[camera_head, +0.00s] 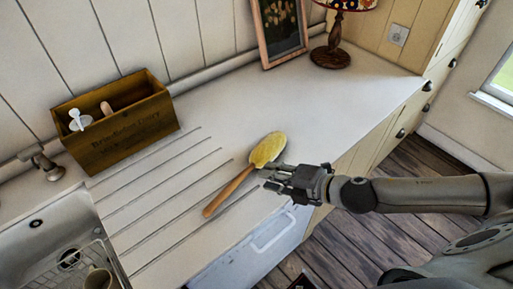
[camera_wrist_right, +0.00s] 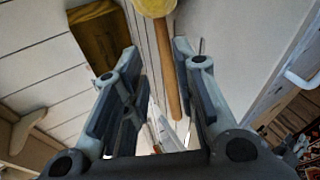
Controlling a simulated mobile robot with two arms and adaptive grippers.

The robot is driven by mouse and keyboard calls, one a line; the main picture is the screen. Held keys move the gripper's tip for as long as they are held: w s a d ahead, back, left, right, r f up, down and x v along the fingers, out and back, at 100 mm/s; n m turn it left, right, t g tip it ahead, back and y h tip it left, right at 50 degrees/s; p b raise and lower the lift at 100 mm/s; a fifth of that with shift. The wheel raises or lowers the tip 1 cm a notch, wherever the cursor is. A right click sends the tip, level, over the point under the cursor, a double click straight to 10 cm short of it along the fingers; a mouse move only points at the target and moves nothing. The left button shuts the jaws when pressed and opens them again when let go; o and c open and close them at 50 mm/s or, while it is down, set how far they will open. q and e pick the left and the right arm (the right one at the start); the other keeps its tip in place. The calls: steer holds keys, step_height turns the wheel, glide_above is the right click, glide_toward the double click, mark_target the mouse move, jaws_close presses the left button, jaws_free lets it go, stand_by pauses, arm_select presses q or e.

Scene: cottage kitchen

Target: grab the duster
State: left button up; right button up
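The duster (camera_head: 268,150) has a yellow head and a long wooden handle and lies slantwise on the white counter (camera_head: 330,105). My right gripper (camera_head: 266,175) comes in from the right, with its fingertips close beside the duster where head and handle meet. In the right wrist view the fingers (camera_wrist_right: 157,52) are apart, and the duster's handle (camera_wrist_right: 169,75) shows in the gap, nearer the right finger. I cannot tell whether a finger touches it. My left gripper is not in view.
A wooden box (camera_head: 118,128) holding utensils stands at the back left, above the grooved draining area. The sink (camera_head: 62,228) is at lower left. A picture frame (camera_head: 281,30) and a lamp (camera_head: 331,52) stand at the back. The counter between is clear.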

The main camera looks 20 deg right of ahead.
mark_target(248, 172)
steer(key=p+x, duration=0.1)
steer(key=x, duration=0.1)
steer(key=shift+w+a+f, duration=0.1)
steer(key=shift+w+f, duration=0.05)
steer(key=shift+w, duration=0.1)
steer(key=shift+w+a+f, duration=0.3)
steer(key=shift+w+a, duration=0.05)
steer(key=shift+w, duration=0.05)
steer(key=shift+p+x, duration=0.75)
steer(key=shift+x, duration=1.5)
steer(key=shift+w+a+f, duration=0.1)
steer(key=shift+w+f, duration=0.05)
steer(key=shift+f, duration=0.1)
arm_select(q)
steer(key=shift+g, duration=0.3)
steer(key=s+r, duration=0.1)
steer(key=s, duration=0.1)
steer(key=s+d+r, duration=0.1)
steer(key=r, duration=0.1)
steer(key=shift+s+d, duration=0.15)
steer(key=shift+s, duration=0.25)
arm_select(e)
jaws_close()
